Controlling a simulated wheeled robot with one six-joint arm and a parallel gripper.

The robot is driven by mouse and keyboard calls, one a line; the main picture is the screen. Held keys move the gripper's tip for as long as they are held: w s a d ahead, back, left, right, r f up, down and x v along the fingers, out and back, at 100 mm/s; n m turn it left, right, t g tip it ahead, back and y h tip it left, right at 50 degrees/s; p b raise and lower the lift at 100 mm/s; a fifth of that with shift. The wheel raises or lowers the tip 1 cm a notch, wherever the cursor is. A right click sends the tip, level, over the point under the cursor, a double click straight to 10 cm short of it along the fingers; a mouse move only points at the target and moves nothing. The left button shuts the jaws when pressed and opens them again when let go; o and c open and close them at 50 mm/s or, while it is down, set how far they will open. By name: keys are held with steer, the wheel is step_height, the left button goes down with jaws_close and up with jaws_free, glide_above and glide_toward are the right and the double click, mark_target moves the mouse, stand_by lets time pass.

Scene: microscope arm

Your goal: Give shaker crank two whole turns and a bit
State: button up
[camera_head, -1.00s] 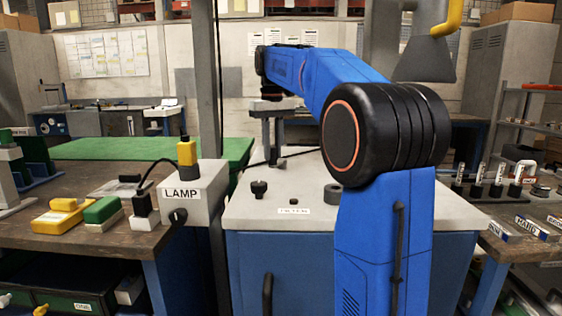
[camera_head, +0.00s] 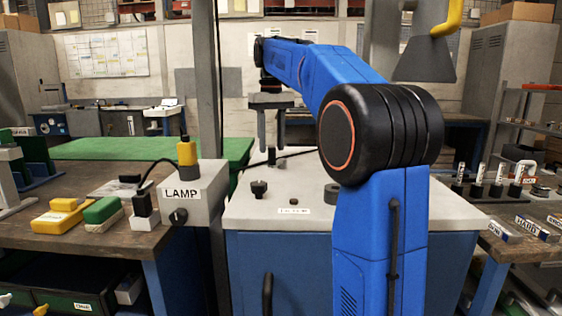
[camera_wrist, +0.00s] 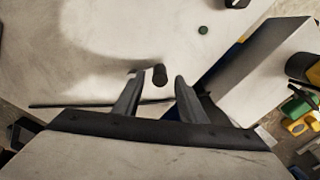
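My gripper (camera_head: 272,147) is over the back of the white-topped cabinet, fingers pointing down and apart. In the wrist view my gripper (camera_wrist: 155,80) shows a clear gap between its fingers. A short dark upright peg (camera_wrist: 160,75) appears in that gap, touching neither finger. It looks like the crank's handle, but I cannot be sure. In the head view the dark peg (camera_head: 272,156) stands at or just below fingertip level. The rest of the crank is not clearly visible.
A black knob (camera_head: 259,188) and a small dark button (camera_head: 294,201) sit nearer on the cabinet top (camera_head: 330,215). A dark ring (camera_head: 332,192) lies to the right. A cable runs behind the peg.

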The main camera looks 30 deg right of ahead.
steer(key=shift+r, duration=2.9)
